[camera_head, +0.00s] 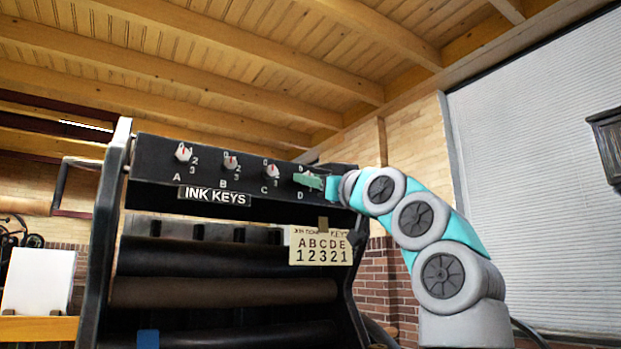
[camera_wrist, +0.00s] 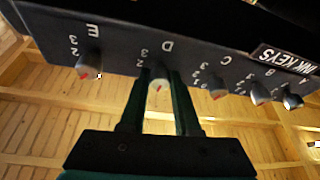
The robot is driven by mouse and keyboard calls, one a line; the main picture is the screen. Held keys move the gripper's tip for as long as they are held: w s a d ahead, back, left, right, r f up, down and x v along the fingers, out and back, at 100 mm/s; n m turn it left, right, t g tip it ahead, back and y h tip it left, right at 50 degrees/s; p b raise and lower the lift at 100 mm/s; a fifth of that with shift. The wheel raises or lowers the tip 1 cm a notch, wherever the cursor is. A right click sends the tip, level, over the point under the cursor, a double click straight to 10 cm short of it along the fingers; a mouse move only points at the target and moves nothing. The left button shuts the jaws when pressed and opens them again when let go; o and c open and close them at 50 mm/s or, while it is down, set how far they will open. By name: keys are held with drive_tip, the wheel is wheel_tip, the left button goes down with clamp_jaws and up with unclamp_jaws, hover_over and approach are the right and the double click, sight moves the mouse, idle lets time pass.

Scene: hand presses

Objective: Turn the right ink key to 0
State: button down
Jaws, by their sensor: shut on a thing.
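A black ink key panel carries a row of knobs with red marks, labelled A to E. In the head view, knob A (camera_head: 183,154), knob B (camera_head: 231,163) and knob C (camera_head: 272,171) show clearly. My gripper (camera_head: 308,180) is at the D position there and hides most of that knob; E is hidden behind my arm. The wrist view is upside down. In it, my gripper's fingers (camera_wrist: 158,80) are on both sides of knob D (camera_wrist: 158,84), shut on it. Knob E (camera_wrist: 88,68), the rightmost key, stands free beside them, its red mark visible.
The panel sits on a press with dark rollers (camera_head: 225,293) below it. A card (camera_head: 320,246) reading ABCDE over 12321 hangs under the D end. Neighbouring knob C (camera_wrist: 217,85) is close to my fingers. Open space lies in front of the panel.

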drive_tip(key=shift+f, duration=0.1)
drive_tip(key=c, duration=0.6)
unclamp_jaws()
drive_tip(key=b+v, duration=0.2)
drive_tip(key=v, duration=0.5)
drive_tip(key=shift+s+d+f+b, duration=0.1)
drive_tip(key=shift+s+d+b, duration=0.2)
drive_tip(key=shift+b, duration=0.1)
